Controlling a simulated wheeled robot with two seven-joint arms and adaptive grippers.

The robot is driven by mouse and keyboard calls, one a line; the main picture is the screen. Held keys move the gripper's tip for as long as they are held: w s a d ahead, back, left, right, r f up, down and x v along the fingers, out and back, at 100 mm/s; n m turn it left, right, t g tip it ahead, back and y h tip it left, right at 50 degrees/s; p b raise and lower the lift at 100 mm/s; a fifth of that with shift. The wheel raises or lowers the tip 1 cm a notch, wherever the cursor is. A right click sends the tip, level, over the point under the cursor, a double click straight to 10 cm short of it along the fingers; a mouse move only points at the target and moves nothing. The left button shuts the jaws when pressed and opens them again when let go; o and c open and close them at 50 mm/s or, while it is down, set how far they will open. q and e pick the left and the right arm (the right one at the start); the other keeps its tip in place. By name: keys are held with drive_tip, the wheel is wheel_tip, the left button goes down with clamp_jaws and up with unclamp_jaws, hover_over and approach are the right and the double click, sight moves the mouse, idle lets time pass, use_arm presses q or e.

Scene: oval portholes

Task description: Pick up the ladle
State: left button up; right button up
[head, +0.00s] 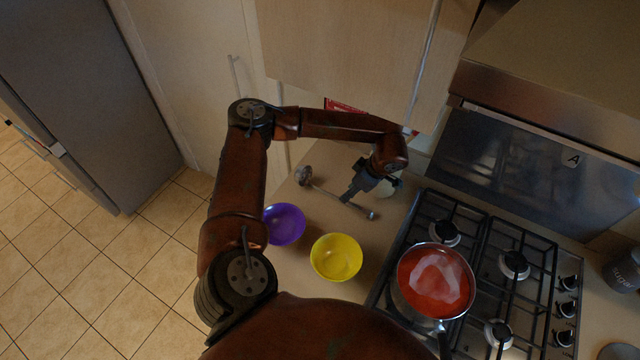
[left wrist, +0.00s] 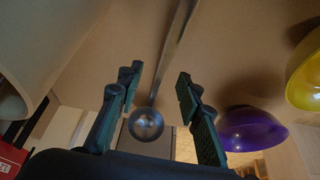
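The metal ladle lies on the counter in the head view, its bowl (head: 304,175) at the upper left and its handle end (head: 371,214) toward the hob. My left gripper (head: 347,196) is over the handle part of it. In the left wrist view my left gripper (left wrist: 160,80) is open, its two dark green-padded fingers apart. The ladle bowl (left wrist: 146,124) and its handle (left wrist: 170,50) show in the gap between the fingers. No contact is visible, and I cannot tell how high the fingers are above the handle. My right gripper is in neither view.
A purple bowl (head: 284,224) and a yellow bowl (head: 336,257) stand in front of the ladle. A pot of red soup (head: 434,281) sits on the gas hob (head: 515,265) at the right. A pale round object (head: 388,187) is close behind my gripper, partly hidden. Cabinets rise behind.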

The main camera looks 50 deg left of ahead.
use_arm(q)
drive_tip(key=x, duration=0.2)
drive_tip(key=s+x, duration=0.1)
drive_tip(key=x, duration=0.1)
drive_tip(key=shift+a+p, duration=0.25)
drive_tip(key=shift+p, duration=0.15)
drive_tip(key=shift+a+f, duration=0.15)
drive_tip(key=shift+f, duration=0.35)
clamp_jaws()
